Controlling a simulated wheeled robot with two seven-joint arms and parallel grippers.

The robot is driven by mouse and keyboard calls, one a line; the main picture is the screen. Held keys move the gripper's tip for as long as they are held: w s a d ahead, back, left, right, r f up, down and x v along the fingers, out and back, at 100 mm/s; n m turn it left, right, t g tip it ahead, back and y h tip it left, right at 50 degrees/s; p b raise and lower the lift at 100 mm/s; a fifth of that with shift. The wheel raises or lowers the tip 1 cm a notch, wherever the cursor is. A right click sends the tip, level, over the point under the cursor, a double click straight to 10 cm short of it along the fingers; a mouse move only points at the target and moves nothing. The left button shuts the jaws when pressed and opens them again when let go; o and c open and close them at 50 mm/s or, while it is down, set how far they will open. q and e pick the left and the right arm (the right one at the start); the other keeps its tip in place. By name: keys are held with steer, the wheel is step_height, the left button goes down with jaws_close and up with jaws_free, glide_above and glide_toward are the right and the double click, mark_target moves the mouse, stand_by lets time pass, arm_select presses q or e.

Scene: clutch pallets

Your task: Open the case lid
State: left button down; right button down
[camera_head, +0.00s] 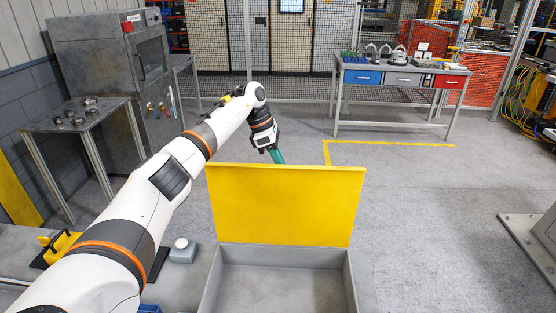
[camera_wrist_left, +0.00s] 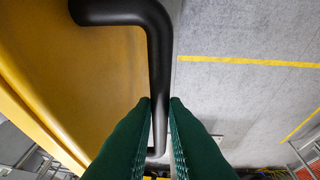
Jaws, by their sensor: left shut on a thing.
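The case lid (camera_head: 285,205) is a yellow panel standing steeply raised at the back of the grey case (camera_head: 350,285). The case is open at the top, and its visible inside is bare. My left gripper (camera_head: 278,157) reaches over behind the lid's top edge, with green fingers partly hidden by the lid. In the left wrist view, the gripper (camera_wrist_left: 161,105) is shut around a black bar handle (camera_wrist_left: 158,50) on the yellow lid face (camera_wrist_left: 100,70). The handle is hidden in the head view. My right gripper is in neither view.
A grey pad with a white round button (camera_head: 182,244) lies left of the case, partly beside my arm. A metal table (camera_head: 85,115) with small round parts stands at the left. A workbench (camera_head: 400,75) stands behind. The floor right of the lid is clear.

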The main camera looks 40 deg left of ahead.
arm_select(q)
steer(key=shift+w+a+f+g+h, duration=0.3)
steer(key=shift+w+a+f+g, duration=0.15)
steer(key=shift+w+f, duration=0.25)
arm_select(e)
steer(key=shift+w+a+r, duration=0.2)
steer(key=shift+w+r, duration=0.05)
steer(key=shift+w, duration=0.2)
arm_select(q)
steer(key=shift+a, duration=0.1)
steer(key=c, duration=1.5)
jaws_free()
steer(key=shift+w, duration=0.1)
steer(key=shift+c, duration=0.2)
steer(key=shift+o, duration=0.4)
steer(key=shift+w+a+f, duration=0.1)
steer(key=shift+w, duration=0.15)
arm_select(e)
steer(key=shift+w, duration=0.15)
arm_select(q)
steer(key=shift+r, duration=0.2)
